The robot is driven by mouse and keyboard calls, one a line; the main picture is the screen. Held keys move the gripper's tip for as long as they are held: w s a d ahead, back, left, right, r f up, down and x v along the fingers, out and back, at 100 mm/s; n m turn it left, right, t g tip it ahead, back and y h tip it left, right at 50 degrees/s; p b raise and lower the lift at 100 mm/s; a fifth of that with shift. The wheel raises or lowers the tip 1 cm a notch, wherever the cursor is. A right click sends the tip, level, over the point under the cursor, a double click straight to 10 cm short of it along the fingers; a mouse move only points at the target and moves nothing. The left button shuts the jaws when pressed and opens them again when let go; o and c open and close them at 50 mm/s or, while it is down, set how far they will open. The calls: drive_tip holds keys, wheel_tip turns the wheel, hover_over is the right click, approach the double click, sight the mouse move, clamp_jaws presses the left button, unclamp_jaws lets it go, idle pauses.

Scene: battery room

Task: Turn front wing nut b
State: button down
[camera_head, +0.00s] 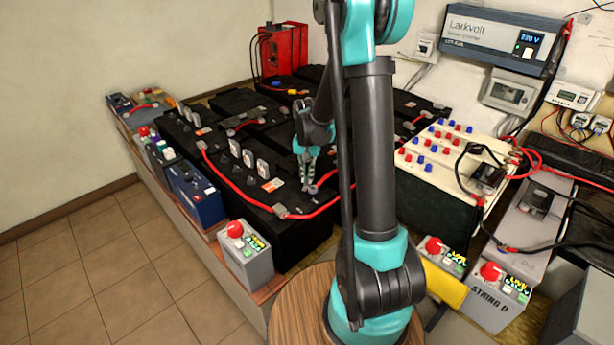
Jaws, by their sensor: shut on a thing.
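My gripper (307,183) points down at the near right part of a black battery block (268,195). Its fingers are close together, shut on a small grey wing nut at a terminal near the end of the red cable. The wing nut is mostly hidden between the fingertips, and its angle cannot be told. No letter marking it as b can be read.
A red cable (233,186) runs over the battery block and past the gripper. Several upright light tabs (248,158) stand to its left. A grey box with a red knob (245,252) stands in front. White-topped batteries (440,155) stand to the right.

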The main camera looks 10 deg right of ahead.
sight(307, 179)
drive_tip(key=n, duration=0.5)
drive_tip(key=shift+n, duration=0.3)
drive_tip(key=n, duration=0.5)
drive_tip(key=shift+n, duration=0.4)
drive_tip(key=c, duration=1.6)
unclamp_jaws()
wheel_tip(307, 179, up, 12)
